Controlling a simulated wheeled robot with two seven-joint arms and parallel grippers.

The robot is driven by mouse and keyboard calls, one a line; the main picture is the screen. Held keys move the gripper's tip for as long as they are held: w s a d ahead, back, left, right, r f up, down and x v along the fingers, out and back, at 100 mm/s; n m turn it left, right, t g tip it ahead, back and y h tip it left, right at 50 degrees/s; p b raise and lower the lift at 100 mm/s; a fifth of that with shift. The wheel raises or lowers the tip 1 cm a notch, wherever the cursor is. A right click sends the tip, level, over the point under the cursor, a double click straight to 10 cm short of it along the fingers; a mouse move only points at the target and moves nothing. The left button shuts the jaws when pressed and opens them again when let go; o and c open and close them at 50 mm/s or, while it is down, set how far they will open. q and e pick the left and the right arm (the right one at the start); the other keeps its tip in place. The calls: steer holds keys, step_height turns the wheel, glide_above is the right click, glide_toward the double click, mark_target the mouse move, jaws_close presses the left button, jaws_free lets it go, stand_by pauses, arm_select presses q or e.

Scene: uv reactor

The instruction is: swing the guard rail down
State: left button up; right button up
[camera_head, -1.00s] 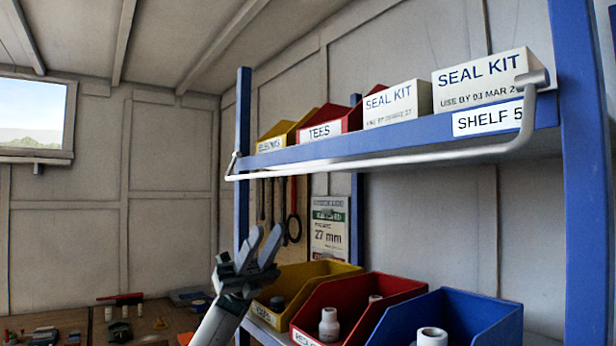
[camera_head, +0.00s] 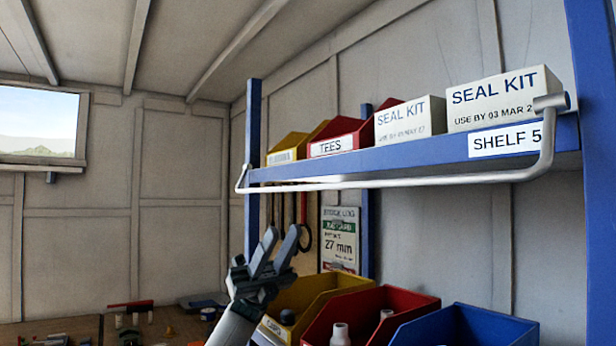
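The guard rail (camera_head: 400,182) is a pale grey bar with a bent arm at each end. It runs along the front of the blue upper shelf (camera_head: 375,167) and hangs low, at about the height of the shelf's lower edge. Its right arm reaches up to a pivot beside the right seal kit box. My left gripper (camera_head: 281,233) is below the left part of the rail, with its two grey fingers pointing up and a gap between them. It is empty and appears apart from the rail. My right gripper is not in view.
The upper shelf holds a yellow bin (camera_head: 288,150), a red tees bin (camera_head: 335,145) and two seal kit boxes (camera_head: 495,100). Yellow, red and blue bins (camera_head: 470,327) stand below, close to my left gripper. Blue posts (camera_head: 252,125) flank the shelf. A workbench lies at lower left.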

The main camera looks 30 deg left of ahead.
mark_target(306, 189)
arm_select(q)
steer(key=p+x, duration=0.6)
steer(key=x, duration=0.7)
steer(key=shift+r, duration=0.2)
steer(key=shift+d, duration=0.1)
